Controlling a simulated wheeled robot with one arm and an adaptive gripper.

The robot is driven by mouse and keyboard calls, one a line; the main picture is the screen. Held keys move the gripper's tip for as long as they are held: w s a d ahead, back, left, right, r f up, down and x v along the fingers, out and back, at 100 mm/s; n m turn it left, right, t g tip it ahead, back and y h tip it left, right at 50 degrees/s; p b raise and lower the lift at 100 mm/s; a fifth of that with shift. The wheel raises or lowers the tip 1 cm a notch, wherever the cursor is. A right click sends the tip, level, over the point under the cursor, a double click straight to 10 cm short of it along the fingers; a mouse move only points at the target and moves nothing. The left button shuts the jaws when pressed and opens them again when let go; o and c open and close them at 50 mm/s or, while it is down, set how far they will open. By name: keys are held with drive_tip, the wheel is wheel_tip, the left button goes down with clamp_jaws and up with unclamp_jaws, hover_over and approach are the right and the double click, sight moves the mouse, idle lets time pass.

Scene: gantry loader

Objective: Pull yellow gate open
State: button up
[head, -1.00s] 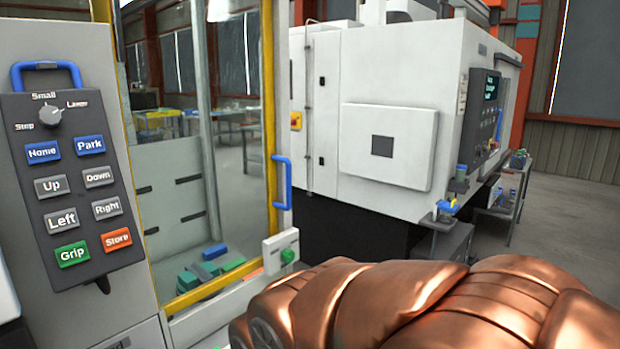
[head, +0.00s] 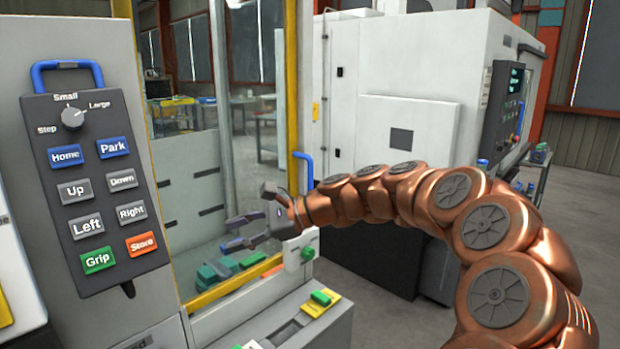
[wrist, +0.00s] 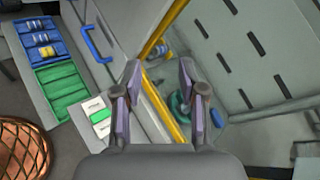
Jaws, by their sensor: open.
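The yellow gate (head: 292,90) is a clear panel in a yellow frame, with its bottom rail (head: 235,285) low in the head view. A blue D-shaped handle (head: 304,168) sits at its right edge. It also shows at the upper left of the wrist view (wrist: 96,44). My gripper (head: 246,222) is open and empty, left of and below the handle in the head view. In the wrist view my gripper (wrist: 160,76) has its fingers spread on either side of the yellow frame (wrist: 154,100), apart from the handle. I cannot tell whether a finger touches the frame.
A grey control pendant (head: 95,190) with labelled buttons stands at the left. A white box with a green button (head: 307,254) is below the handle. A white machine (head: 400,80) stands at the right. Green and blue blocks (head: 225,268) lie low behind the panel.

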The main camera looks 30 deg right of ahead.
drive_tip(key=w+d+r+m+t+h, duration=0.1)
drive_tip(key=w+d+m+t, duration=0.15)
drive_tip(key=d, duration=0.45)
drive_tip(key=w+d+r+m+t, duration=0.1)
drive_tip(key=w+d+m+t, duration=0.1)
drive_tip(key=d+m, duration=0.3)
drive_tip(key=m+t+h, duration=0.3)
drive_tip(key=m+t, duration=0.1)
drive_tip(key=m, duration=0.1)
approach(311, 179)
drive_tip(key=w, duration=0.3)
drive_tip(key=shift+a+p+x, duration=0.15)
drive_tip(key=shift+p+x, duration=0.55)
drive_tip(key=shift+x, duration=1.25)
drive_tip(key=shift+a+p+x, duration=0.15)
drive_tip(key=shift+p+x, duration=0.5)
drive_tip(key=shift+x, duration=1.3)
drive_tip(key=shift+s+f, duration=0.15)
clamp_jaws()
